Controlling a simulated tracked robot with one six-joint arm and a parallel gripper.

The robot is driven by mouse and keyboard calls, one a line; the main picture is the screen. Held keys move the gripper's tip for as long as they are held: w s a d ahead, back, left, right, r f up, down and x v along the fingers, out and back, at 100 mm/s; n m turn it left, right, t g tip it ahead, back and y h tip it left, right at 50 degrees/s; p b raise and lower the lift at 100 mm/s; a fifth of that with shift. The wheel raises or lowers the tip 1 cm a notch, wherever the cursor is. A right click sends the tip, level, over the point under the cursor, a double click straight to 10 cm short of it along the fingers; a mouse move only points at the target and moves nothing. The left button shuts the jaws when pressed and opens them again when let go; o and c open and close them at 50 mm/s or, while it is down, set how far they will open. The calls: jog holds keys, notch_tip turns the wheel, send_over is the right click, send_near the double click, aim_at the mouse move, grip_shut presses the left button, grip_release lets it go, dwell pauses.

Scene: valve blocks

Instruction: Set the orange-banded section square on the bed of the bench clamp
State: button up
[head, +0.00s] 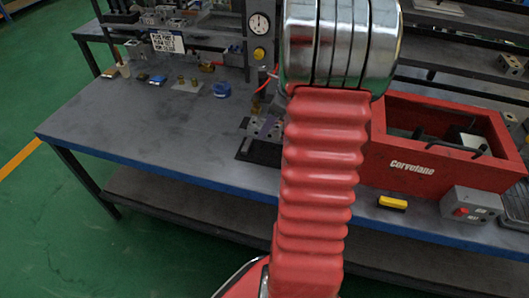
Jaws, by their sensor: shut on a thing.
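My arm, with a red ribbed sleeve and bright metal rings, runs up the middle of the head view and covers what lies behind it. My gripper is not visible. A grey metal block with holes (267,127) shows just left of the arm over a dark plate (258,152) on the bench. Whether this is the bench clamp or a section I cannot tell. No orange-banded section can be made out.
A grey bench (130,125) with a blue edge has free room at its left front. A gauge column (260,40), a blue ring (221,90) and small brass parts stand further back. A red Corvelane box (440,165), yellow piece (392,202) and grey switch box (470,207) are right.

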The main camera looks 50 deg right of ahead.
jog(key=shift+d+f, duration=0.1)
jog(key=shift+f, duration=2.95)
jog(key=shift+s+f, duration=0.1)
jog(key=shift+f, duration=1.8)
jog(key=o, duration=1.6)
jog(key=shift+f, duration=0.1)
jog(key=shift+c, duration=0.2)
jog(key=v, duration=1.2)
